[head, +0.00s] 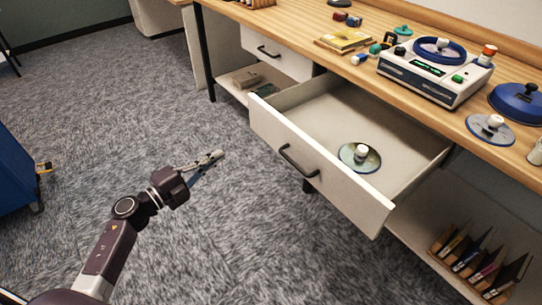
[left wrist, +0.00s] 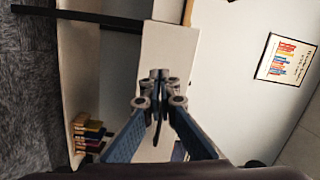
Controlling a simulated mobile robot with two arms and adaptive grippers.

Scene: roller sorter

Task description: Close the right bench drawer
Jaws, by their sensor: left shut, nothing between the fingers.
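The right bench drawer (head: 335,192) is pulled well out from under the wooden bench top in the head view. Its white front faces the lower left and carries a dark bar handle (head: 297,162). A round greenish disc with a white knob (head: 360,157) lies inside it. My left gripper (head: 219,155) is shut and empty, out in front of the drawer, left of the handle and apart from it. The left wrist view also shows the shut fingers (left wrist: 159,78) against pale surfaces. My right gripper is not in view.
The other bench drawer (head: 275,52) at upper left is shut. A white device (head: 435,75) and a blue lid (head: 517,102) stand on the bench top (head: 345,65). Binders (head: 480,265) stand on the lower shelf. A blue cabinet (head: 18,172) is at far left. Carpet between is clear.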

